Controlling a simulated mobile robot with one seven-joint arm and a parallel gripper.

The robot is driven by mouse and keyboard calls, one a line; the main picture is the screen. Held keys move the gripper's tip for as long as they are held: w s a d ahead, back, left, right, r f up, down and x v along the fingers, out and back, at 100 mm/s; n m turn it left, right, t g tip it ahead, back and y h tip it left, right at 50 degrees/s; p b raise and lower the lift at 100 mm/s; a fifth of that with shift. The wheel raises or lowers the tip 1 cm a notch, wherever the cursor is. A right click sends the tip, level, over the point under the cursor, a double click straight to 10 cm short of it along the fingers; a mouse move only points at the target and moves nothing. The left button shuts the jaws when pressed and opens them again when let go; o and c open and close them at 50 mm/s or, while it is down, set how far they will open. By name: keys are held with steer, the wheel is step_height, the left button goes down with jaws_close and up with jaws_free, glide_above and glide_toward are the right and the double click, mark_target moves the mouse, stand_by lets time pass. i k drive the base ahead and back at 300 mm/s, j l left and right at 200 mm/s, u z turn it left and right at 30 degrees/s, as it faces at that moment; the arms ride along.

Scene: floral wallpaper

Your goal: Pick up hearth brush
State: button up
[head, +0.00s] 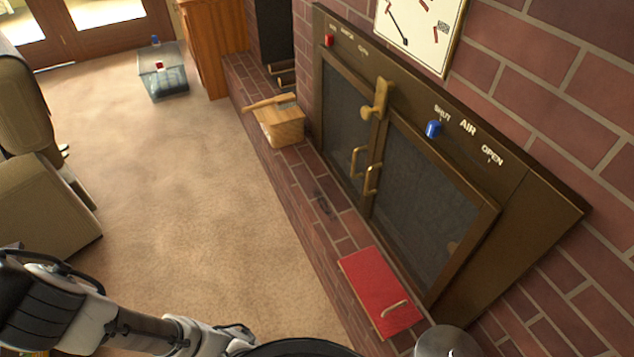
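I cannot make out a hearth brush for certain. A light wooden bar like a handle (270,102) lies across the top of a wooden block or box (281,127) on the brick hearth, left of the stove doors. It may be the brush, but no bristles show. My arm reaches in from the lower left along the bottom edge. My gripper is not in view.
A red box (379,291) with a brass handle sits on the hearth before the stove (430,200). A grey metal round top (447,341) stands at the bottom. A clear bin (163,80) is on the carpet, an armchair (40,205) at left. The middle carpet is clear.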

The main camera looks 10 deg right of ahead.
mark_target(283, 101)
steer(key=i+j+z, duration=0.15)
steer(key=i+j, duration=0.3)
steer(key=i+j+z, duration=0.15)
steer(key=i+j, duration=0.35)
steer(key=i, duration=0.15)
steer(key=i+j+z, duration=0.15)
steer(key=i+j, duration=0.35)
steer(key=i+j+z, duration=0.15)
steer(key=i+j, duration=0.3)
steer(key=j, duration=0.25)
